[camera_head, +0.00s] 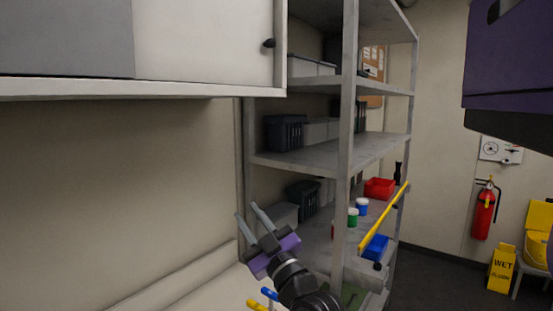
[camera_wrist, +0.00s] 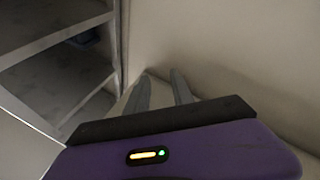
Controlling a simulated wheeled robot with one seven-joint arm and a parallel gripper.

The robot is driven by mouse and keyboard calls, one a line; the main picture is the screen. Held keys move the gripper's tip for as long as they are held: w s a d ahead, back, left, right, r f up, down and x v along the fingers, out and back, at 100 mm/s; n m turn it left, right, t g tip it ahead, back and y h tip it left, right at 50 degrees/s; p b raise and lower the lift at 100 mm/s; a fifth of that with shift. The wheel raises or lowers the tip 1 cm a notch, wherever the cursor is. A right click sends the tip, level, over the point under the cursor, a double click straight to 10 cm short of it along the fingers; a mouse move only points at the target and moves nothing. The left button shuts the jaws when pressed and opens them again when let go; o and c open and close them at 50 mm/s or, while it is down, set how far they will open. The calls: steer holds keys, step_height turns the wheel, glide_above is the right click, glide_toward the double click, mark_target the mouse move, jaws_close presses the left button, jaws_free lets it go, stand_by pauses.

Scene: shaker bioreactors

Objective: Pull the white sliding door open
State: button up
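The white sliding door (camera_head: 203,40) is the pale front panel of a wall cabinet at the upper left of the head view. A small dark knob (camera_head: 268,43) sits near its right edge. A grey panel (camera_head: 65,38) is beside it on the left. My gripper (camera_head: 248,212) is well below the door and knob, near the wall, touching neither. Its two grey fingers are apart with nothing between them. The wrist view also shows the open fingers (camera_wrist: 161,83); I cannot make out the door or knob there.
A grey metal shelving unit (camera_head: 348,130) stands just right of the cabinet, holding bins, a red tray (camera_head: 379,188) and small containers. A purple body (camera_head: 510,60) hangs at the upper right. A fire extinguisher (camera_head: 483,210) and yellow wet-floor sign (camera_head: 501,270) are farther right.

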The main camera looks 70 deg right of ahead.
steer(key=s+d+r+n+t+h+p, duration=0.15)
steer(key=d+r, duration=0.25)
steer(key=r, duration=0.4)
steer(key=s+d+r+n+y, duration=0.15)
steer(key=d+r, duration=0.25)
steer(key=r, duration=0.4)
steer(key=n+t, duration=0.1)
steer(key=n, duration=0.5)
glide_toward(274, 44)
steer(key=d+f, duration=0.4)
steer(key=d, duration=0.3)
steer(key=a+r+n+g+y+p, duration=0.1)
steer(key=a+r+n+g+y, duration=0.25)
steer(key=n, duration=0.75)
steer(key=a+r+n+g+y+p, duration=0.15)
steer(key=r+n+y, duration=0.4)
steer(key=n, duration=0.55)
steer(key=shift+t+h, duration=0.45)
steer(key=shift+h, duration=0.05)
steer(key=x, duration=0.1)
steer(key=p+x, duration=0.1)
steer(key=x, duration=0.1)
steer(key=p+x, duration=0.1)
steer(key=x, duration=0.1)
steer(key=shift+w+d+r, duration=0.1)
steer(key=shift+w+r, duration=0.15)
steer(key=shift+r, duration=0.15)
steer(key=shift+w+d+f, duration=0.1)
steer(key=shift+w+d, duration=0.1)
steer(key=shift+w, duration=0.4)
